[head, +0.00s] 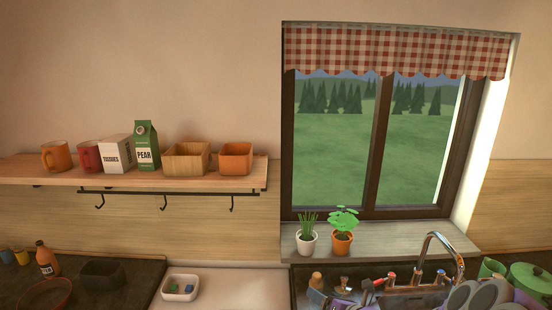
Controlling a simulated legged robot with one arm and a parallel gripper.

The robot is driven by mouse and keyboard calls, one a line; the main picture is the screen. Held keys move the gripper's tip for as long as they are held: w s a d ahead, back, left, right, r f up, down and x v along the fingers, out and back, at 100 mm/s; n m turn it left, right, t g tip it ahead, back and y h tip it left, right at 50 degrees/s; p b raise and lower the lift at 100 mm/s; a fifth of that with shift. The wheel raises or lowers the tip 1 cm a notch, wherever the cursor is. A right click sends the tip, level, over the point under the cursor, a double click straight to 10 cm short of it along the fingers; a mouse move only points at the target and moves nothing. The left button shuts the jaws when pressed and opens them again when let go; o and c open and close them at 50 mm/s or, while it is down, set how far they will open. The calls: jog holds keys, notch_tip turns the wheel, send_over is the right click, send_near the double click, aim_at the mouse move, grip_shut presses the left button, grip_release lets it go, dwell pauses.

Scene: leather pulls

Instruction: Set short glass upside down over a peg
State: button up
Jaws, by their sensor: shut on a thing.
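My gripper is not in this head view. I cannot make out a short glass for certain.
A metal tap (440,240) arches over the sink area. A green mug (491,267) and a green pot (533,279) stand at the far right. Two potted plants, one in a white pot (307,243), stand on the sill. A white dish (181,287) sits on pale counter with free room beside it.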

jog(key=shift+w+d+r+m+y+p, duration=0.15)
jog(key=shift+m+y+p, duration=0.15)
jog(key=shift+p, duration=0.85)
jog(key=shift+s+d+r+m+y+p, duration=0.15)
jog(key=shift+m+p, duration=0.25)
jog(key=shift+p, duration=0.75)
jog(key=m+y+p, duration=0.1)
jog(key=p, duration=0.3)
jog(key=shift+f+m, duration=0.1)
jog(key=shift+m, duration=0.2)
jog(key=shift+a+f+m+y+p, duration=0.2)
jog(key=shift+m+y+p, duration=0.15)
jog(key=shift+m+p, duration=0.2)
